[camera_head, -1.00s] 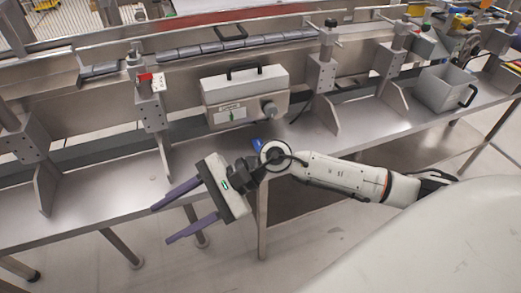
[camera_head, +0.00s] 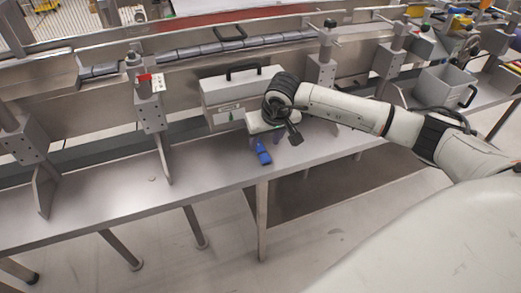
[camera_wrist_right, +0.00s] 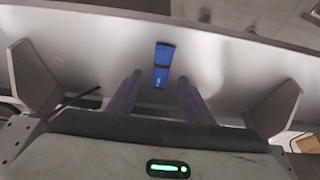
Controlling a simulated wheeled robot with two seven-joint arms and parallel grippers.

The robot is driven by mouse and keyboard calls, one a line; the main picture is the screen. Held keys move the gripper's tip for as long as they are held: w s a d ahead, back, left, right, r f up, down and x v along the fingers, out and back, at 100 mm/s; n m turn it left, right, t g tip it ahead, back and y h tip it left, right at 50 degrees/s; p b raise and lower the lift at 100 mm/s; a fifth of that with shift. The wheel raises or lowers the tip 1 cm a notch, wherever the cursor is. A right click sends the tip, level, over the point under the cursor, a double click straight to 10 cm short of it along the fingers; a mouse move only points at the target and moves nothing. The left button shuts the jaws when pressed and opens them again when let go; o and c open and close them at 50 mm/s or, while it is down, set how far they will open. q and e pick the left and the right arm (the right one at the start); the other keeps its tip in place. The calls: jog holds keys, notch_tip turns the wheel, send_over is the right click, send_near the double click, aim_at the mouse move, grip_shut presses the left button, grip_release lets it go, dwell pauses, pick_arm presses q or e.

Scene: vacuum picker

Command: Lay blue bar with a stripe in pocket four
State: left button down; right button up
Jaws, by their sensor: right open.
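A blue bar (camera_head: 263,152) lies on the steel bench ledge, just below my right wrist in the head view. In the right wrist view the blue bar (camera_wrist_right: 163,55) shows a darker band across its middle. My right gripper (camera_wrist_right: 160,77) is open, with its two purple fingers on either side of the bar's near end and apart from it in the picture. I cannot tell its height above the bar. My left gripper is not in view. I cannot make out pocket four.
A steel box with a black handle (camera_head: 222,88) stands behind the bar, partly covered by my arm. Upright steel brackets (camera_head: 152,112) divide the ledge (camera_head: 110,192). Its front left part is clear.

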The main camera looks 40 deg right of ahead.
aim_at(261, 149)
jog(key=shift+w+x, duration=0.25)
jog(key=shift+x, duration=1.9)
grip_shut()
jog(key=shift+r, duration=0.1)
